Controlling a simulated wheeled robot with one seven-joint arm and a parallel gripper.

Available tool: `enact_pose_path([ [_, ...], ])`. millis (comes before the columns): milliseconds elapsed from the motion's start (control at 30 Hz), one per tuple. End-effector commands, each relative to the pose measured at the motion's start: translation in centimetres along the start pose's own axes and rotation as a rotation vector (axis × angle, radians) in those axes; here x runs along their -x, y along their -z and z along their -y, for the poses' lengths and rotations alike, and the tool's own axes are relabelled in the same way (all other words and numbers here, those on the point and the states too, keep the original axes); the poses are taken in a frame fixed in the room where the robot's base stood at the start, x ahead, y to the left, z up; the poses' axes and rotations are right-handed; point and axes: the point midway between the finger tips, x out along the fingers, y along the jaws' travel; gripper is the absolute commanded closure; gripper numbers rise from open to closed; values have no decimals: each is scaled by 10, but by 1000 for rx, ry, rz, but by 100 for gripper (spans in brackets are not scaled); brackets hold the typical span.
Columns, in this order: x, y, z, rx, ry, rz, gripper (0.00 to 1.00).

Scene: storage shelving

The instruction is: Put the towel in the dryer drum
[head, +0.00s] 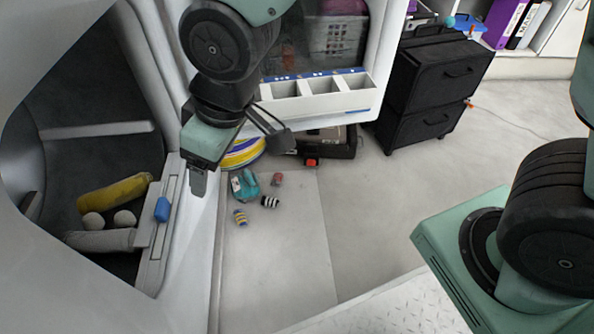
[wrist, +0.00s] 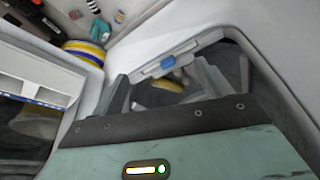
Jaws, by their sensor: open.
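The dryer drum (head: 80,85) is the dark round opening at the left of the head view. Inside lie a yellow rolled cloth (head: 113,194), a grey rolled cloth (head: 101,240) and two pale balls (head: 108,219). The yellow roll may be the towel; I cannot tell for sure. My gripper (head: 199,182) is open, with nothing seen between its fingers, and hangs by the right side of the drum's rim. In the wrist view, my gripper (wrist: 165,87) faces the rim with its blue latch (wrist: 167,64), and part of the yellow roll (wrist: 165,85) shows beyond.
Several small items, including a teal one (head: 244,185), lie on the floor below. A black drawer cabinet (head: 430,85) stands at the back. The middle floor is clear.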

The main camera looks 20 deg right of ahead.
Motion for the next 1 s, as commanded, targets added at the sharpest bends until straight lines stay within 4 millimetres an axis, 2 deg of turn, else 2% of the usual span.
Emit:
enact_pose_path([
  [33, 20, -28, -3, -42, -16, 44, 23],
  [100, 39, -65, -2, -103, -26, 113, 23],
  [200, 60, -109, 2, -176, -32, 192, 23],
  [333, 74, -144, 8, -236, -31, 255, 23],
  [467, 79, -156, 11, -256, -29, 278, 23],
  [767, 79, -156, 11, -256, -28, 279, 23],
  [867, 88, -153, 11, -256, -28, 279, 23],
  [1000, 113, -144, 12, -255, -28, 278, 23],
])
